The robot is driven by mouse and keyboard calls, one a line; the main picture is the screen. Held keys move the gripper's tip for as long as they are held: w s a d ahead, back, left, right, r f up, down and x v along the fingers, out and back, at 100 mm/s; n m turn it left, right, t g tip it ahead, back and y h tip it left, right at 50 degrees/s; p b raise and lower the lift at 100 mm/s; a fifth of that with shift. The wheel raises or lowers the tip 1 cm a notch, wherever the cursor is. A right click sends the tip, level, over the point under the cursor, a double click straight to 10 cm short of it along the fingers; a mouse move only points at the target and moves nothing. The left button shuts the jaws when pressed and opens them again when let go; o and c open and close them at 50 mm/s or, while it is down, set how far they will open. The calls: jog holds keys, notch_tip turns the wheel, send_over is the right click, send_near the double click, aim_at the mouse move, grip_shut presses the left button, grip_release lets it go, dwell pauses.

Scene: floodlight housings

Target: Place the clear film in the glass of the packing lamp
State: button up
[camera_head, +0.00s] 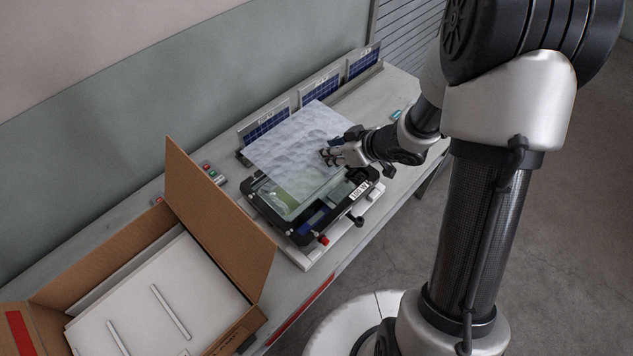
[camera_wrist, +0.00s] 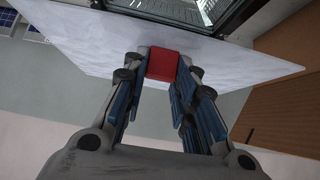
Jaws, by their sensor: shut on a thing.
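The clear film (camera_head: 295,142) is a pale, wrinkled, see-through sheet. My gripper (camera_head: 328,157) is shut on its near right edge and holds it tilted above the lamp. The lamp (camera_head: 312,228) is a black-framed housing lying flat on the bench, with its glass (camera_head: 292,207) partly covered by the film in the head view. In the wrist view the film (camera_wrist: 90,45) spreads across between the fingers, with a red tab (camera_wrist: 162,64) at my gripper (camera_wrist: 163,80). The lamp's frame (camera_wrist: 190,22) shows beyond the film's edge. The film's clearance above the glass is hard to tell.
An open cardboard box (camera_head: 222,215) with white foam inserts (camera_head: 160,300) stands at the left, its raised flap near the lamp. Several blue solar panels (camera_head: 320,84) stand in a rack at the bench's back. Small coloured items (camera_head: 209,171) lie between box and rack.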

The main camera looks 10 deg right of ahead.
notch_tip(320, 180, down, 17)
jog(key=b, duration=0.6)
jog(key=shift+f+b, duration=0.2)
jog(key=shift+b, duration=0.15)
jog(key=shift+f, duration=0.2)
jog(key=o, duration=0.8)
jog(key=shift+c, duration=0.2)
jog(key=shift+r, duration=0.15)
